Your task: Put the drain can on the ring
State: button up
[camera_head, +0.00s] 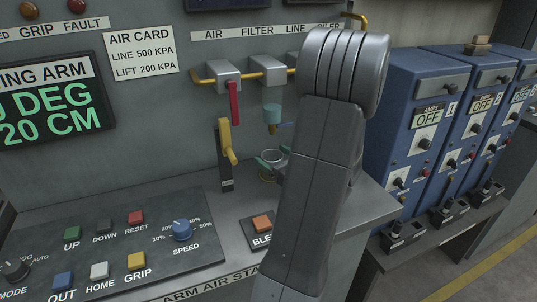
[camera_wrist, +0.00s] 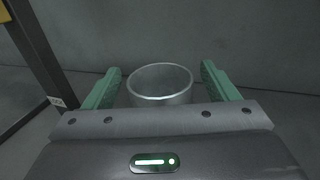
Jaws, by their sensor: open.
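The drain can (camera_head: 268,174) is a small, pale, open-topped cup. It stands on the grey bench under the air filter's bowl, upright, and its lower part meets a thin yellowish rim that may be the ring; I cannot tell clearly. My gripper (camera_head: 270,159) has green fingers and is open at the can. In the wrist view the can (camera_wrist: 160,84) shows its round rim between the two spread fingers of my gripper (camera_wrist: 161,68), with a gap on each side. Its lower part is hidden behind my gripper's body there. My arm hides the area right of the can.
The teal filter bowl (camera_head: 272,113) hangs above the can, with a small blue valve handle below it. A yellow lever (camera_head: 227,141) stands close on the left. The BLEED button (camera_head: 262,223) and control panel (camera_head: 120,245) lie in front. Blue cabinets (camera_head: 412,120) stand right.

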jog(key=v, duration=0.9)
jog(key=shift+s, duration=0.1)
